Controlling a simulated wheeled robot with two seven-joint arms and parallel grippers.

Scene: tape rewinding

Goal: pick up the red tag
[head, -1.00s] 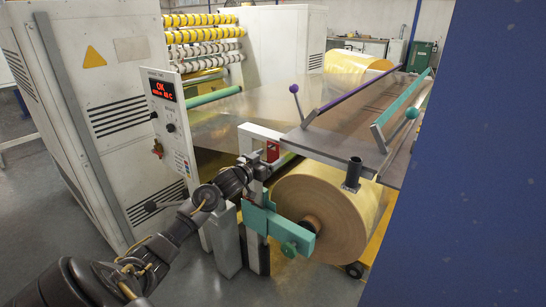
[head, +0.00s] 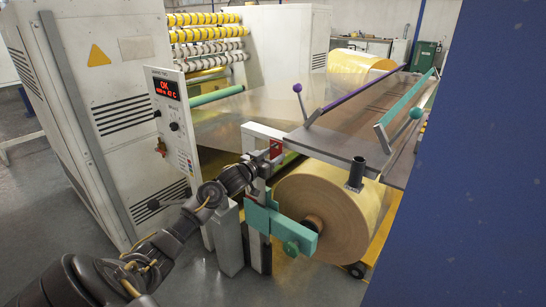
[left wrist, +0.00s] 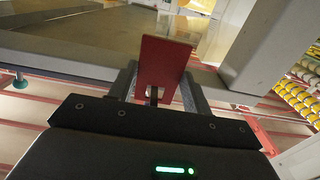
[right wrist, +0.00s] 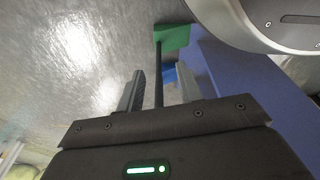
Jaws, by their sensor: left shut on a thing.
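The red tag (head: 276,151) shows at the grey post beside the front-left corner of the tabletop in the head view. My left gripper (head: 267,155) is at the tag and partly covers it. In the left wrist view the flat red tag (left wrist: 163,62) stands between the fingers of my left gripper (left wrist: 160,92), which is shut on it. I cannot tell whether the tag still touches the post. My right gripper (right wrist: 162,88) shows only in the right wrist view. Its fingers are apart, with a thin dark rod and green block (right wrist: 172,38) between or beyond them.
A control panel (head: 172,125) with a lit display stands left of the post. A large film roll (head: 335,208) sits under the tabletop (head: 342,148). A teal bracket (head: 278,222) is below my left gripper. A blue surface (head: 480,170) fills the right side.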

